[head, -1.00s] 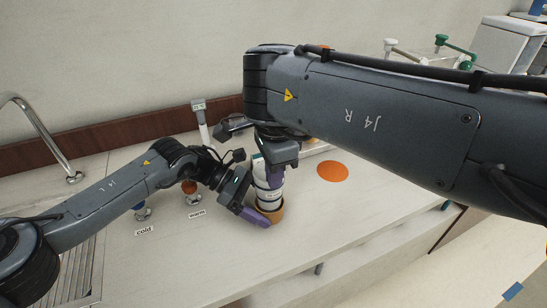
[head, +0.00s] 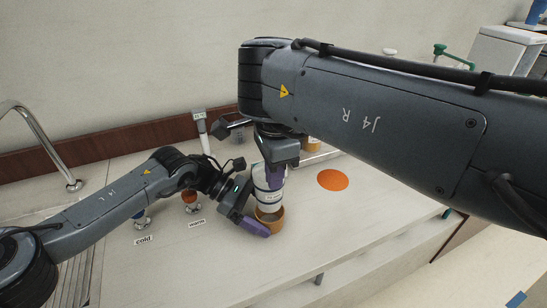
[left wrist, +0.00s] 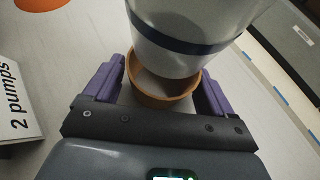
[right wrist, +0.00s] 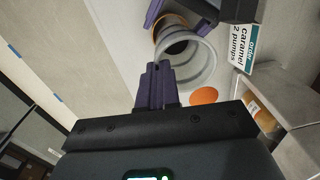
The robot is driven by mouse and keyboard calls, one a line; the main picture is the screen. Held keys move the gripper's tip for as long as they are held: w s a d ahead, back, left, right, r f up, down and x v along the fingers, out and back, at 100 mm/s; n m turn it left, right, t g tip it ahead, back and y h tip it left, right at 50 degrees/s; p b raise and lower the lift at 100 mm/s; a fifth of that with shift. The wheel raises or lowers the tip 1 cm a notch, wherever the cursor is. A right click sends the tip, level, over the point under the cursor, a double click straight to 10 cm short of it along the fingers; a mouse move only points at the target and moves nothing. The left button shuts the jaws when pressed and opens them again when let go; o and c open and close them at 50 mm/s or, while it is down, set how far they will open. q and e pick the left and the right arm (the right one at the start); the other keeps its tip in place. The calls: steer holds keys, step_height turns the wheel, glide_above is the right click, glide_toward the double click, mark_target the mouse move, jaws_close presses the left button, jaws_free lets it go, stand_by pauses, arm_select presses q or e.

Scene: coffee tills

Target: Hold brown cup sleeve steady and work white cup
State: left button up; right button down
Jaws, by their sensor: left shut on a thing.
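The white cup (head: 268,199) with dark bands hangs over the brown cup sleeve (head: 272,224). In the left wrist view the cup (left wrist: 185,45) is tilted, its base at the sleeve's mouth, and the sleeve's inside wall (left wrist: 150,90) shows. My left gripper (left wrist: 157,88) has one finger on each side of the sleeve and is shut on it at the counter. My right gripper (right wrist: 158,78) is shut on the cup's wall at the rim (right wrist: 190,78), from above. In the head view the right gripper (head: 274,176) partly hides the cup.
An orange disc (head: 332,180) lies flat on the counter to the right. Cold (head: 143,239) and warm (head: 197,223) labels lie on the left, near small dispensers. A "caramel 2 pumps" card (right wrist: 248,48) shows in the right wrist view. The counter front is clear.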

arm_select(q)
steer(key=o, duration=1.2)
